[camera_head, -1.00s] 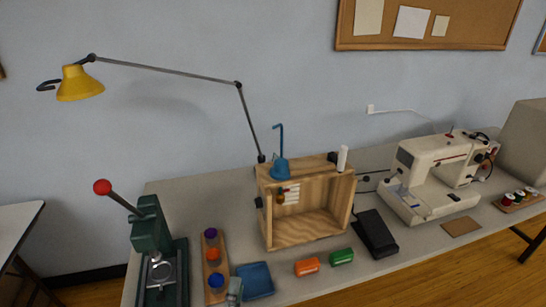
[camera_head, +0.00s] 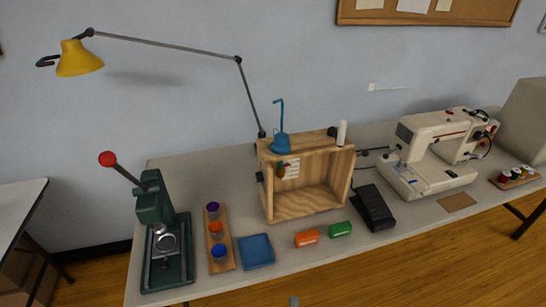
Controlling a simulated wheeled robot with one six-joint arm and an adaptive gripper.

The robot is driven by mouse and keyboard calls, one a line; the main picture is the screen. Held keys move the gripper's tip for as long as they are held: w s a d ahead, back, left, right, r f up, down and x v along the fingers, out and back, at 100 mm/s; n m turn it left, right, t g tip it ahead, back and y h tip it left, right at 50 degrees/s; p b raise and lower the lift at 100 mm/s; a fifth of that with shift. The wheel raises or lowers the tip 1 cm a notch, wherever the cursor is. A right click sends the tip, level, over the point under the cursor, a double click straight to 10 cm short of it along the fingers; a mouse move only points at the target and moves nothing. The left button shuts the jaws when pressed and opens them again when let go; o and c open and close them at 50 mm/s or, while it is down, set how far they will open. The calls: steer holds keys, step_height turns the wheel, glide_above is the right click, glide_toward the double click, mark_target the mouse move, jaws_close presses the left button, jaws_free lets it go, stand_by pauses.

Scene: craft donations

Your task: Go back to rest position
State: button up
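Only a small grey-green tip (camera_head: 294,301), which looks like part of my gripper, shows at the bottom edge of the head view. It is in front of the table, over the floor, apart from everything on the table. The rest of my gripper and my arm are out of frame, so its opening and anything in it are hidden.
The long table (camera_head: 340,245) holds a green press (camera_head: 165,240), a wooden rack with coloured cups (camera_head: 218,238), a blue tray (camera_head: 256,251), orange (camera_head: 306,238) and green (camera_head: 340,229) boxes, a wooden crate (camera_head: 305,205), a black pedal (camera_head: 373,207) and a sewing machine (camera_head: 435,150). Floor in front is clear.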

steer(key=s+d+f+m+g+y, duration=0.1)
steer(key=s+d+m+g, duration=0.1)
steer(key=s+d, duration=0.5)
steer(key=s+d+f+m+g+y, duration=0.1)
steer(key=s+d+f+m, duration=0.15)
steer(key=s, duration=0.75)
steer(key=s+d+r+m, duration=0.2)
steer(key=s+r+m, duration=0.3)
steer(key=s+r, duration=0.2)
steer(key=s+d+r+m+t+h, duration=0.1)
steer(key=s+d+r+m, duration=0.1)
steer(key=s+r+m, duration=0.3)
step_height(320, 180, up, 4)
steer(key=shift+s+d+f, duration=0.1)
steer(key=shift+s+d, duration=0.15)
steer(key=shift+s, duration=0.8)
